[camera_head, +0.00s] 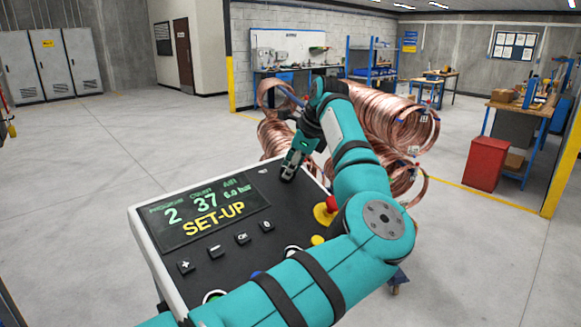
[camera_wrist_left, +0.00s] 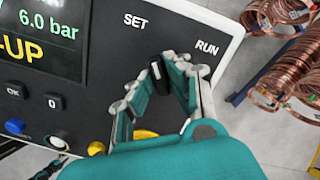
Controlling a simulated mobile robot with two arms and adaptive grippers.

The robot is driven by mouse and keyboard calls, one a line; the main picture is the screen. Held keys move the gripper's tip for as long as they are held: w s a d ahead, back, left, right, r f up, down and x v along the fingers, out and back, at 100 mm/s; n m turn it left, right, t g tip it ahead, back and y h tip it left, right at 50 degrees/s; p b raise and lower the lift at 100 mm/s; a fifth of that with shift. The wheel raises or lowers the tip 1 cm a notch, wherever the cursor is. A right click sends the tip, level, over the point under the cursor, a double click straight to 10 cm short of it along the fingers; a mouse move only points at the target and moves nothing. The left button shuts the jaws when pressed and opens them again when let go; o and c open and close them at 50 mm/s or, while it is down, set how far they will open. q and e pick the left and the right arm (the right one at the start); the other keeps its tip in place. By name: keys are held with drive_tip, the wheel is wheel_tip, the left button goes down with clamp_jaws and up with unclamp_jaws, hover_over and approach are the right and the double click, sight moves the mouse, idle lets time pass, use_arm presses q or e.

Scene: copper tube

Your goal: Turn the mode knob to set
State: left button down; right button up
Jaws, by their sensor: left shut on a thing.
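The control panel (camera_head: 160,262) has a dark face in a light frame. Its display (camera_head: 205,212) reads SET-UP in yellow, with 2, 37 and 6.0 bar above. My left gripper (camera_head: 291,170) reaches down to the panel's upper right part. In the left wrist view its fingers (camera_wrist_left: 160,84) are shut on the black mode knob (camera_wrist_left: 156,69), which is mostly hidden between them. The SET label (camera_wrist_left: 135,20) lies above the knob and the RUN label (camera_wrist_left: 207,47) to its right. I cannot tell exactly where the knob points.
A red emergency button on a yellow base (camera_head: 326,208) sits close to my left arm. Black keys (camera_head: 214,251) and coloured buttons lie lower on the panel. Copper coils (camera_head: 400,125) stand behind the panel. The floor at left is clear.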

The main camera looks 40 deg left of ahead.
use_arm(q)
drive_tip(key=shift+n, duration=0.9)
drive_tip(key=c, duration=1.3)
unclamp_jaws()
drive_tip(key=shift+d+r, duration=0.1)
drive_tip(key=v, duration=1.2)
drive_tip(key=shift+w, duration=0.2)
